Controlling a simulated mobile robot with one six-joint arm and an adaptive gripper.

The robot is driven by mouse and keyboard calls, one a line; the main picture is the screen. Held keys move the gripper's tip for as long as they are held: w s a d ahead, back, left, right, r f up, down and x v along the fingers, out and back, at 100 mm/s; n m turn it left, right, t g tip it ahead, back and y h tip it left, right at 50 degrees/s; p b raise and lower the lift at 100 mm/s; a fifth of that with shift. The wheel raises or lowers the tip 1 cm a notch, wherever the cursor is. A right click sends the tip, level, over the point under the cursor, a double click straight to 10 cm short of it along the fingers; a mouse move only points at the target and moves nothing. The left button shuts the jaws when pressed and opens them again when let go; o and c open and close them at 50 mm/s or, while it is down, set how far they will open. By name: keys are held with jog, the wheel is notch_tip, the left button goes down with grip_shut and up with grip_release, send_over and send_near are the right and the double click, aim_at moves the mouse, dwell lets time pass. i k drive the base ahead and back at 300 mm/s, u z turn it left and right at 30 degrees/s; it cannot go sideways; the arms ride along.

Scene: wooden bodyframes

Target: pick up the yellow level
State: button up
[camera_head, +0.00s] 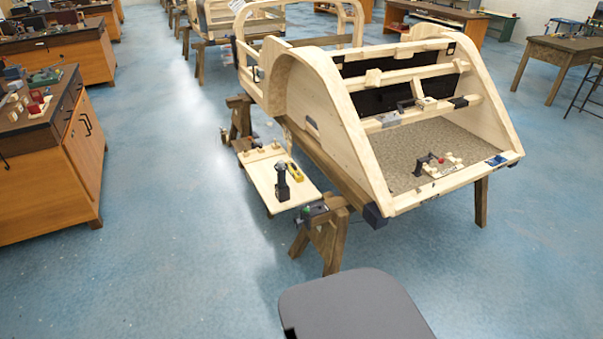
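A small yellow tool (294,172), which looks like the yellow level, lies on a light wooden board (263,182) beside the wooden bodyframe. A dark upright tool (282,182), which looks like a drill, stands just left of it and close to it. The yellow tool is small in view, so its details are hard to tell. My gripper and arm do not show in the camera_head view.
The large bodyframe (345,115) rests on sawhorses (329,240) right of the board. Small wooden pieces lie on the board's far end. A workbench (70,165) stands at the left. Blue floor (180,240) between bench and board is clear.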

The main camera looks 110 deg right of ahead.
aim_at(298, 176)
jog(key=z, duration=1.3)
jog(key=i, duration=0.1)
jog(key=z, duration=3.15)
jog(key=i, duration=0.9)
jog(key=u, duration=0.05)
